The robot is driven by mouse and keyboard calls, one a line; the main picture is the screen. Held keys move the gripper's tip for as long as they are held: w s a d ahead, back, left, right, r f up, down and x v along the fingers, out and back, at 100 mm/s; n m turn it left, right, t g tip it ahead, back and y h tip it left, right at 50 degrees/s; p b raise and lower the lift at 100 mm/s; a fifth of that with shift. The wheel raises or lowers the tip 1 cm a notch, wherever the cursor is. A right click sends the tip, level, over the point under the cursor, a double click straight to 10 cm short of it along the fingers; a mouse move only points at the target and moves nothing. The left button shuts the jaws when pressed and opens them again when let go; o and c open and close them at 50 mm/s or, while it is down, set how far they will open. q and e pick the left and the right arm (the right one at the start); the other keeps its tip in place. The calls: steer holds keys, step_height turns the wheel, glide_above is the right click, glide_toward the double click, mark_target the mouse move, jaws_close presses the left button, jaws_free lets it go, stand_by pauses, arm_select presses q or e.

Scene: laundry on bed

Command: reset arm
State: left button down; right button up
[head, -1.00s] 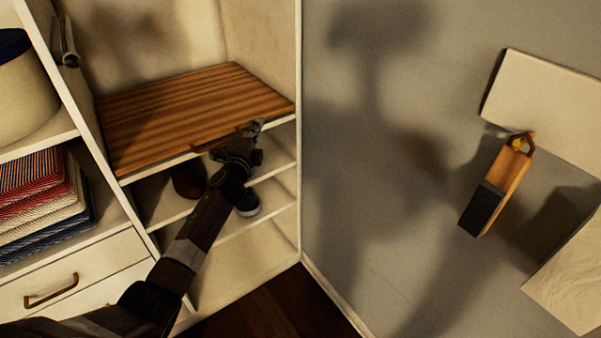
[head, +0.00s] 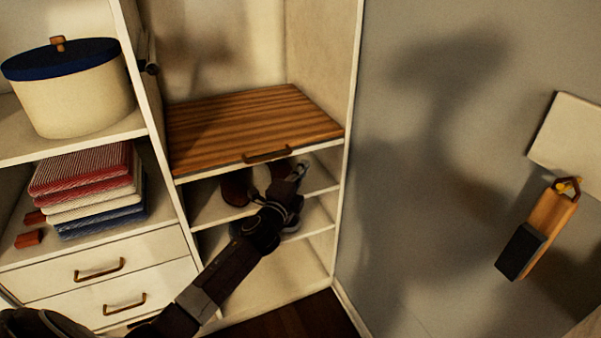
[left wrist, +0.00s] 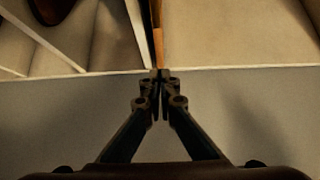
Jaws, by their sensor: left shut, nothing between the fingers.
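My left arm comes in from the bottom left of the head view. Its gripper (head: 296,172) is in front of the open cabinet, just below and right of the dark handle (head: 268,155) on the front edge of the wooden slatted board (head: 250,120). In the left wrist view the two fingers (left wrist: 161,75) meet at their tips with nothing between them. Whether the gripper touches the cabinet cannot be told. My right gripper is not in view.
Shoes (head: 237,187) stand on the shelf behind my gripper, partly hidden. At left are a lidded basket (head: 70,95), folded cloths (head: 88,185) and drawers (head: 110,280). A wooden brush (head: 538,232) hangs on the right wall. Open space lies before the wall.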

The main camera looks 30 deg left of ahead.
arm_select(q)
steer(key=shift+s+f, duration=0.1)
steer(key=shift+s, duration=0.8)
steer(key=s+d+f+n+g, duration=0.1)
steer(key=s+f+n+g, duration=0.15)
steer(key=s+f, duration=0.7)
steer(key=s+f+n+g, duration=0.2)
steer(key=s+f+g, duration=0.1)
steer(key=f, duration=1.4)
steer(key=s+d+f+n+g, duration=0.1)
steer(key=s+f+n+g, duration=0.35)
steer(key=f, duration=0.85)
steer(key=s+d+f+n+g+h, duration=0.1)
steer(key=s+d+f, duration=0.1)
steer(key=s+f, duration=0.7)
steer(key=s+d+f+n+g+h, duration=0.15)
steer(key=s+f, duration=0.45)
steer(key=s, duration=0.7)
steer(key=s+d+f+n+g, duration=0.1)
steer(key=s+d+f+g, duration=0.1)
steer(key=s, duration=0.8)
steer(key=s+d+f+n+g, duration=0.1)
steer(key=s+d+f+g, duration=0.1)
steer(key=s, duration=0.9)
step_height(320, 180, down, 2)
steer(key=shift+d+f+n, duration=0.1)
steer(key=shift+d+n, duration=0.25)
steer(key=shift+d, duration=0.4)
